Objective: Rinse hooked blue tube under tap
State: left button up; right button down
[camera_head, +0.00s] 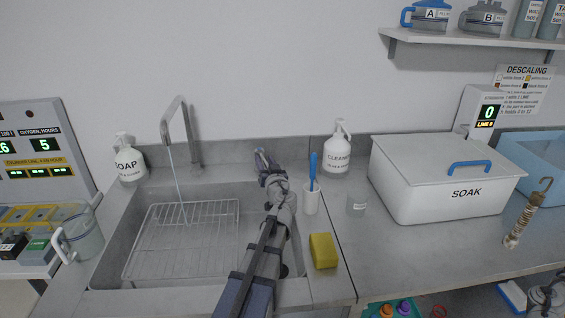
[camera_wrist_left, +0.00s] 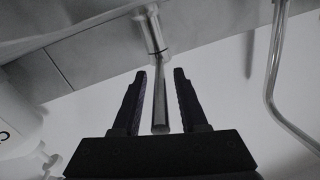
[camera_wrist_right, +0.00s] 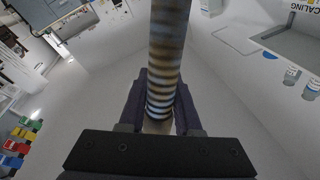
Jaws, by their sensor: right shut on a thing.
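My left gripper (camera_head: 262,158) is above the back of the sink. In the left wrist view its fingers are open on either side of a metal lever (camera_wrist_left: 160,100), with gaps visible. The tap (camera_head: 180,115) is at the sink's back left, with a thin stream of water falling from its spout. My right gripper (camera_wrist_right: 160,110) is shut on a ribbed tube (camera_wrist_right: 167,60) with brownish and blue-grey bands; its far end is out of that view. In the head view a hooked, banded tube (camera_head: 524,217) shows at the right; I cannot tell whether it is the held one.
The sink (camera_head: 110,275) holds a wire rack (camera_head: 195,207). A soap bottle (camera_head: 128,160), cleaner bottle (camera_head: 338,150), brush cup (camera_head: 311,200), glass (camera_head: 357,204) and yellow sponge (camera_head: 323,250) stand around it. The white soak box (camera_head: 425,190) is at the right. Counter in front of it is clear.

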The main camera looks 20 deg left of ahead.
pick_arm(q)
jog(key=v, duration=1.2)
jog(key=shift+r, duration=0.1)
